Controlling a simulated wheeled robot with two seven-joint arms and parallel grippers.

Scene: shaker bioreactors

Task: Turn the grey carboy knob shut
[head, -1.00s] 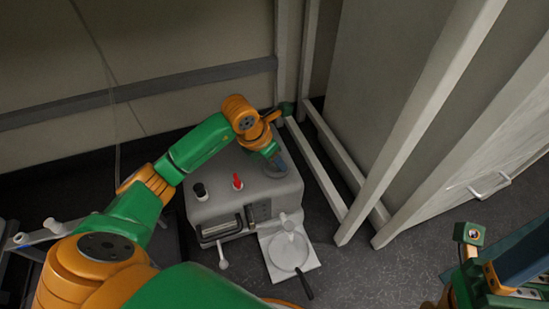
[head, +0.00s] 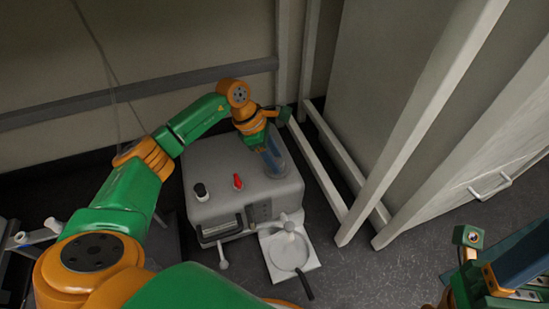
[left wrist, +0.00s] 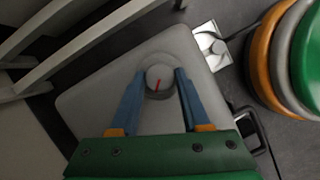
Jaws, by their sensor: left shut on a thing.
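The grey knob (left wrist: 160,80) with a short red mark stands on top of the grey carboy-like unit (left wrist: 95,105). In the left wrist view the red mark runs nearly upright, leaning slightly. My left gripper (left wrist: 160,76) has its two blue fingers on either side of the knob and is shut on it. In the head view the left gripper (head: 268,150) reaches down to the knob (head: 277,163) at the right of the unit's top (head: 220,165), partly covering it. My right gripper (head: 515,262) is only partly in view at the lower right, so its jaws are unclear.
A white plate (head: 274,254) with a round dish sits in front of the unit. White frame posts (head: 430,110) rise at the right. Dark floor lies open to the lower right.

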